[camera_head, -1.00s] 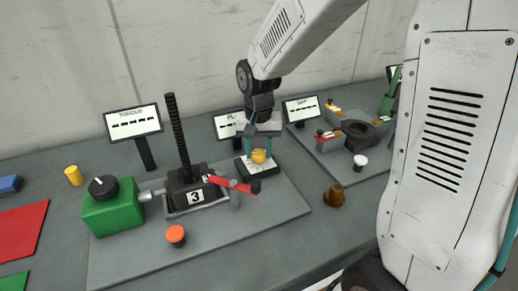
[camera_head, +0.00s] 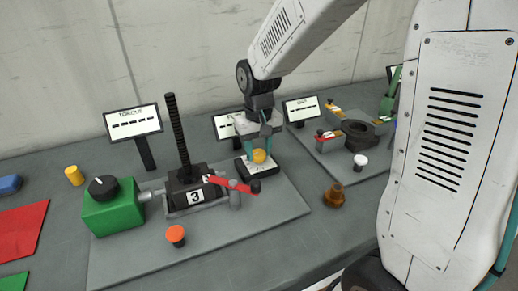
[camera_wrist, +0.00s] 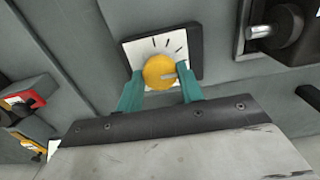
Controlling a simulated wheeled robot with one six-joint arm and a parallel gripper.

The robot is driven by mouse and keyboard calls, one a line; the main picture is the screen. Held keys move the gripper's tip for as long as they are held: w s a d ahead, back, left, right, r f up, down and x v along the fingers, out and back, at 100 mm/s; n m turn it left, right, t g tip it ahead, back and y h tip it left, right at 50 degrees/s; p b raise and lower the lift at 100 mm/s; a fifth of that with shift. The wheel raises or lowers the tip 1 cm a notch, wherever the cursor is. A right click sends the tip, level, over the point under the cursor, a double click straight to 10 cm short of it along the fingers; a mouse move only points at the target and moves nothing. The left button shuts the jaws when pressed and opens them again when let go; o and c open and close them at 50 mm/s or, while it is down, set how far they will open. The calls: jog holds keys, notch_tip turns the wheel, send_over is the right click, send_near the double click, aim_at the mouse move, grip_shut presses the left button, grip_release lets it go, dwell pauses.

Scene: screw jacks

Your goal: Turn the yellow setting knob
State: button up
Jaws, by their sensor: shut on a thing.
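The yellow setting knob (camera_head: 260,156) sits on a black block with a white dial plate (camera_head: 272,170). In the wrist view the round yellow knob (camera_wrist: 159,72) has a pale pointer mark on its right side, and dark tick marks fan out on the white plate (camera_wrist: 135,52) above it. My gripper (camera_head: 261,152) comes down from above with its teal fingers on either side of the knob. In the wrist view my gripper (camera_wrist: 159,76) is shut on the knob, one finger left and one right. The fingers cover part of the plate.
A screw jack marked 3 (camera_head: 194,197) with a red lever (camera_head: 230,184) stands left of the knob on a grey plate (camera_head: 240,218). A green box (camera_head: 113,210) with a black knob is farther left. An orange button (camera_head: 176,235) and a brown part (camera_head: 334,196) lie in front.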

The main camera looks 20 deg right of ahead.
aim_at(259, 153)
jog(key=o, duration=1)
notch_tip(259, 153, up, 8)
jog(key=shift+f, duration=0.1)
jog(key=s+d+r, duration=0.1)
jog(key=s+r, duration=0.1)
jog(key=s, duration=1)
jog(key=s+d+r+t, duration=0.1)
jog(key=s+d+r, duration=0.1)
jog(key=s, duration=1)
jog(key=shift+s+d+r, duration=0.15)
jog(key=shift+d+r, duration=0.05)
jog(key=shift+r, duration=0.65)
